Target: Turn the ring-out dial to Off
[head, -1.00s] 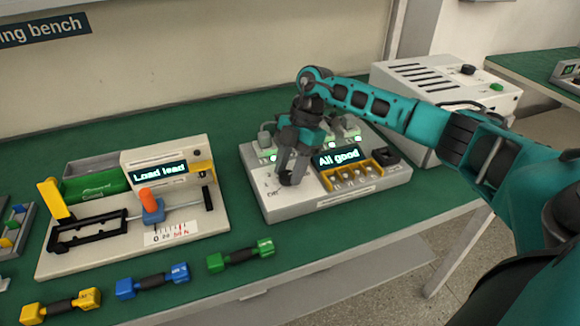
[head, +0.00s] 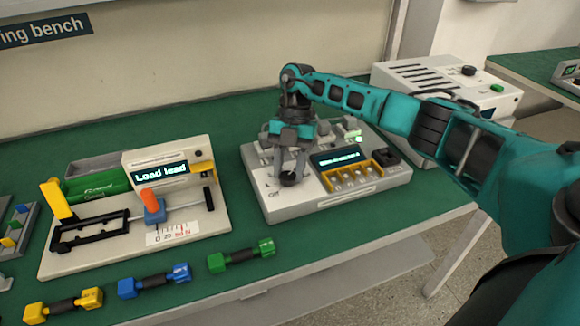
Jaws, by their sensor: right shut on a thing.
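The ring-out tester is a pale box (head: 345,203) on the green bench, right of centre. Its dial (head: 288,179) is a dark round knob at the left front of the panel, mostly covered by my right gripper (head: 287,172). The gripper points down and is shut on the dial. The word "Off" (head: 274,193) shows on the panel just below and left of the dial. The display (head: 338,158) holds a small line of text that I cannot read. My left gripper is not in view.
A load rig (head: 130,215) with a "Load lead" display stands at the left. Yellow, blue (head: 153,281) and green (head: 240,256) dumbbell-shaped pieces lie along the front. A white vented box (head: 425,85) stands behind the tester at the right.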

